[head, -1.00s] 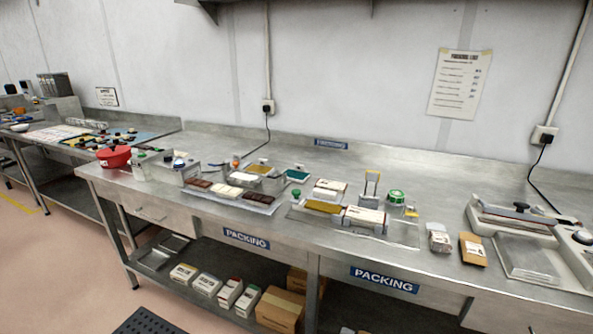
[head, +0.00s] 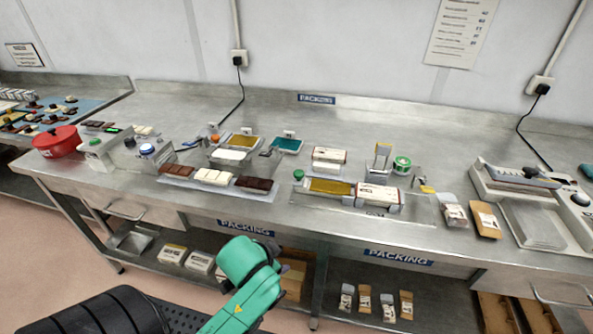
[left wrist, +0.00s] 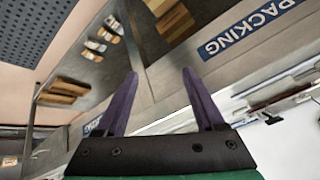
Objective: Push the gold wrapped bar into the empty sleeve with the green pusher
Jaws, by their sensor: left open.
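The gold wrapped bar (head: 330,186) lies in a metal guide (head: 338,208) on the bench in the head view. A white and red sleeve (head: 378,196) lies just to its right, in line with it; I cannot see inside it. The green pusher (head: 298,175) shows as a green knob at the guide's left end, left of the bar. My left gripper (left wrist: 160,75) is open and empty in the left wrist view, with the bench front and lower shelf beyond its purple fingers. In the head view my left arm is low, in front of the bench, apart from these things. My right gripper is not in view.
Another white box (head: 329,158) stands behind the guide. A tray of chocolate bars (head: 214,178) lies to the left. A green tape roll (head: 402,164), packets (head: 455,215) and a sealing machine (head: 530,205) are to the right. The back of the bench is mostly clear.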

